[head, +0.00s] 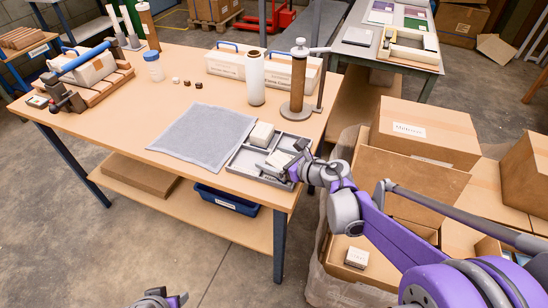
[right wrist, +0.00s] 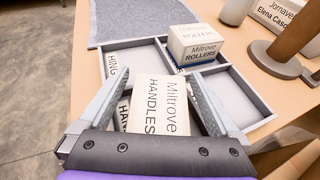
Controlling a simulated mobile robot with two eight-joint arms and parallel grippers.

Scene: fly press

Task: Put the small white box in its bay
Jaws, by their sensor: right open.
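A grey divided tray (head: 240,165) stands at the front right corner of the workbench. A small white box marked "Miltrove HANDLES" (right wrist: 161,104) is in the front part of the tray, between the fingers of my right gripper (right wrist: 158,82). The gripper is open, with a finger at either side of the box. The box partly covers a bay label reading "HAN". A second white box, marked "Miltrove ROLLERS" (right wrist: 196,46), sits in a back bay; it also shows in the head view (head: 262,134). My left gripper (head: 172,299) is at the bottom edge, mostly cut off.
A grey cloth (head: 205,137) lies left of the tray. A brown post on a round base (head: 298,85) and a white cylinder (head: 256,78) stand behind it. Cardboard boxes (head: 425,130) fill the right side, with another small white box (head: 356,257) in one.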

